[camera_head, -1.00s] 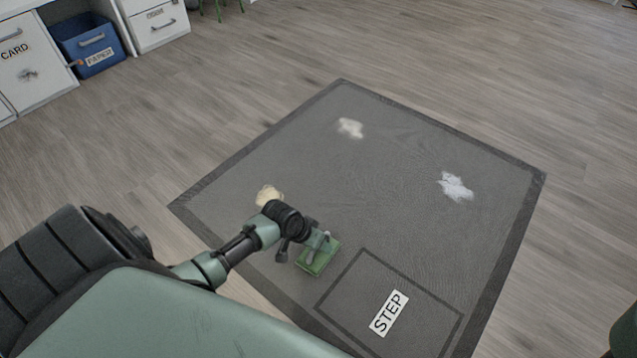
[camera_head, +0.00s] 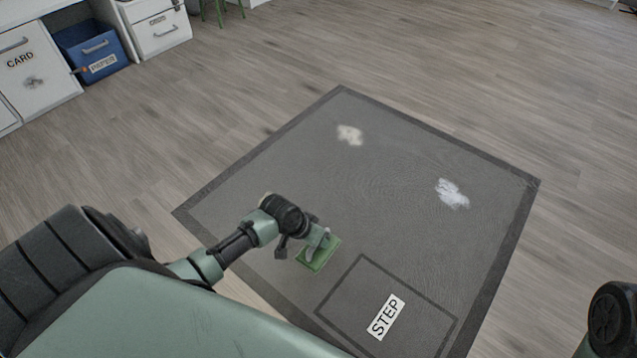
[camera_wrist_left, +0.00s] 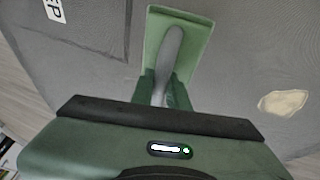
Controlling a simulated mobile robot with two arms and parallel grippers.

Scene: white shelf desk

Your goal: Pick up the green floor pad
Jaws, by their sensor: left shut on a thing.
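The green floor pad (camera_head: 318,257) is a flat green block with a grey handle on top. It is at the grey mat, near the box marked STEP, in the head view. My left gripper (camera_head: 308,243) is over it and shut on its handle. In the left wrist view the green floor pad (camera_wrist_left: 190,30) extends ahead of the left gripper (camera_wrist_left: 160,92), with the grey handle between the fingers. I cannot tell whether the pad touches the mat. Only a piece of my right arm shows at the lower right of the head view; its gripper is out of view.
The grey mat (camera_head: 400,150) bears a cream patch (camera_head: 349,135) and a white patch (camera_head: 452,194). Another cream patch (camera_wrist_left: 283,102) shows in the left wrist view. A blue PAPER bin (camera_head: 88,50) and white drawers (camera_head: 35,70) stand at the upper left. Bare floor surrounds the mat.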

